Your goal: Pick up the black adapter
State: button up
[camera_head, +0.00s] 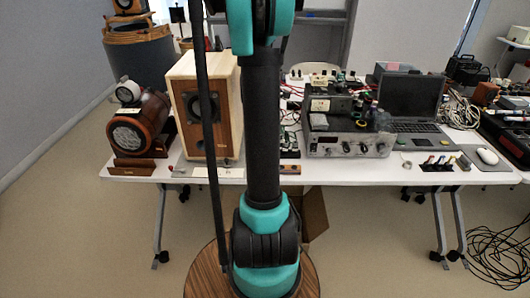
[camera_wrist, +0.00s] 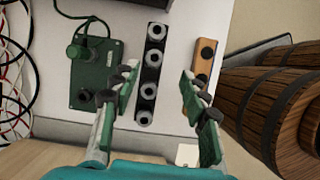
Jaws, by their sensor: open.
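In the wrist view, a long black strip with several round silver-rimmed sockets (camera_wrist: 148,92) lies on the white table. It looks like the black adapter, though I cannot be sure. My gripper (camera_wrist: 159,82) is open, with its green-padded fingers on either side of the strip in the picture. Nothing is held between them. The height of the fingers above the strip is hard to judge. In the head view my arm covers the middle of the table, and I cannot make out my gripper or the strip clearly there.
A green board with a knob (camera_wrist: 95,65) lies left of the strip, and a small wooden block (camera_wrist: 205,58) lies right of it. Red and white wires (camera_wrist: 14,80) are at far left. A wooden speaker (camera_head: 203,110), grey instrument (camera_head: 345,147) and laptop (camera_head: 412,100) stand on the table.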

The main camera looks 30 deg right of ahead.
jog(key=shift+f, duration=0.2)
jog(key=shift+x, duration=0.8)
jog(key=shift+w+d+x, duration=0.15)
jog(key=shift+w+x, duration=0.05)
jog(key=shift+x, duration=1.15)
jog(key=shift+w+d+x, duration=0.1)
jog(key=shift+w+x, duration=0.05)
jog(key=shift+x, duration=1.25)
grip_shut()
jog(key=shift+r, duration=0.15)
notch_tip(320, 180, up, 20)
